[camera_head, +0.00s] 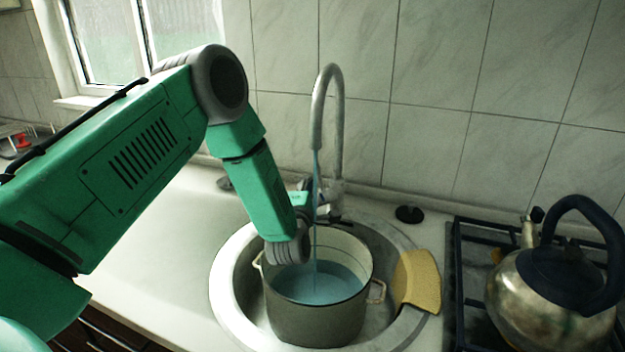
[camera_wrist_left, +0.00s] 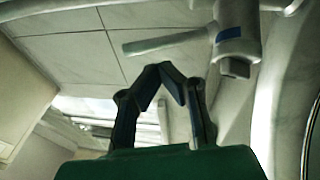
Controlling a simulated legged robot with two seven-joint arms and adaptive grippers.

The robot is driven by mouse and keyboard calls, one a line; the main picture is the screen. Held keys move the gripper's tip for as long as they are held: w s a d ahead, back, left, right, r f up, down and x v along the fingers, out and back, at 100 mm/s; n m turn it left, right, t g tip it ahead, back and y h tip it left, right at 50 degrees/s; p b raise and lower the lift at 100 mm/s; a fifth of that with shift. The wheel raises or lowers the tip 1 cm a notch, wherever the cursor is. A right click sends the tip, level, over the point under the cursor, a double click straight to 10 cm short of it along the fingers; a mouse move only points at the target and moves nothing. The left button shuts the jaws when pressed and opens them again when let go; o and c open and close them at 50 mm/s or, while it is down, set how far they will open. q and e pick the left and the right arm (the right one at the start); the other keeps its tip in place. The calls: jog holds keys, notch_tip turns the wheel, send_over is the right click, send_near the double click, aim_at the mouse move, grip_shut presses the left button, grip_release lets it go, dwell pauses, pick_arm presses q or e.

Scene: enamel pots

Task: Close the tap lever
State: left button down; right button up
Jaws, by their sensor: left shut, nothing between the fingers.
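The grey curved tap (camera_head: 336,120) stands behind the sink, and a thin blue stream of water (camera_head: 315,230) runs from its spout into the enamel pot (camera_head: 318,322). In the left wrist view the tap body (camera_wrist_left: 238,22) has a blue mark, and the tap lever (camera_wrist_left: 165,42) sticks out from it to the left. My left gripper (camera_wrist_left: 166,72) is shut and empty, its fingertips just below the lever in that picture; I cannot tell whether they touch it. In the head view my left arm reaches over the pot toward the tap base, and the fingertips are not clear there. My right gripper is out of view.
The pot stands in the round steel sink (camera_head: 228,285), partly filled with bluish water. A yellow sponge (camera_head: 416,280) lies on the sink's right rim. A kettle (camera_head: 550,290) stands on the stove at right. A black plug (camera_head: 409,214) lies near the tiled wall.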

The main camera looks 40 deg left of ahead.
aim_at(319, 174)
pick_arm(q)
jog(key=shift+w+d+r, duration=0.15)
jog(key=shift+w+d, duration=0.2)
jog(key=shift+w, duration=0.3)
jog(key=shift+w+r+m+g+p, duration=0.3)
jog(key=shift+p, duration=0.2)
jog(key=shift+w+d+b, duration=0.25)
jog(key=shift+w+b, duration=0.25)
jog(key=shift+b, duration=0.05)
jog(key=shift+r, duration=0.1)
